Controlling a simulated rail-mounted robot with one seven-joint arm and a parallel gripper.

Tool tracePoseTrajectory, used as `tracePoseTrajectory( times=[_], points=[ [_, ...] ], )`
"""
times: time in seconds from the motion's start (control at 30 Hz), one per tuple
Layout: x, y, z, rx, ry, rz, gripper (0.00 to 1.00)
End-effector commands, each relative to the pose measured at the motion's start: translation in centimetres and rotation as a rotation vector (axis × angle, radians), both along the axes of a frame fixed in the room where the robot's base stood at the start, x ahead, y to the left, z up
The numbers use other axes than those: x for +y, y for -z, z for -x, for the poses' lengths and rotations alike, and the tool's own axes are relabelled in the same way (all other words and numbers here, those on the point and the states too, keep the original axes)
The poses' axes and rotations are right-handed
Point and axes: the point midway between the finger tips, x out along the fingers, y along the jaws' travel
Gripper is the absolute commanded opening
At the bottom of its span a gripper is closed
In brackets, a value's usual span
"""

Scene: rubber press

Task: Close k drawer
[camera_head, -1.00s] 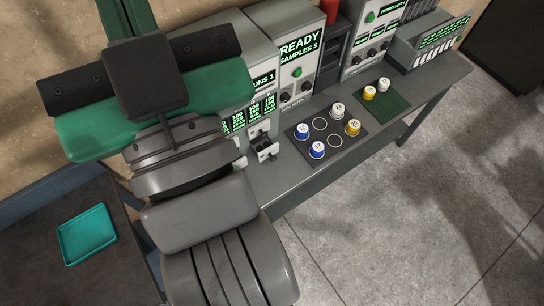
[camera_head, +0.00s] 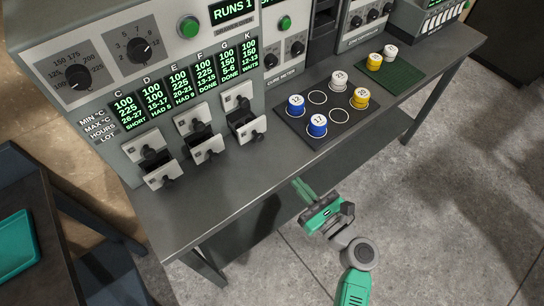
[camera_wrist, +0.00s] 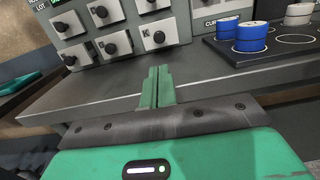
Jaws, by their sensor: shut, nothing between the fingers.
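The K drawer (camera_head: 249,131) is the lower right one of a block of small light-grey drawers with dark knobs. It also shows in the wrist view (camera_wrist: 177,33), with the letter K on its face and a dark round knob. Its face looks larger than its neighbours' and seems to stand forward; how far is hard to tell. My gripper (camera_head: 303,189) is in front of the bench's front edge, apart from the drawer. In the wrist view, its green fingers (camera_wrist: 158,80) are shut together and empty, pointing towards the drawer block below K.
The grey bench top (camera_head: 205,205) is clear in front of the drawers. A dark mat (camera_head: 337,113) with blue, white and yellow capped pots lies right of them. A green mat (camera_head: 385,78) with two pots is farther right. A teal tray (camera_head: 14,245) is at the left.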

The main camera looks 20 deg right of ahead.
Motion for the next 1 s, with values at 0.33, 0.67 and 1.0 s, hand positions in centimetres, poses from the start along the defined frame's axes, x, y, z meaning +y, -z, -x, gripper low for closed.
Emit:
tracePoseTrajectory(
  times=[0.33, 0.67, 1.0],
  points=[
    [1.4, -0.3, -5.9, -0.003, -0.003, 0.005, 0.0],
    [2.8, -0.8, -12.1, -0.003, -0.003, 0.007, 0.0],
    [3.1, -1.0, -13.7, -0.001, -0.002, 0.007, 0.0]
  ],
)
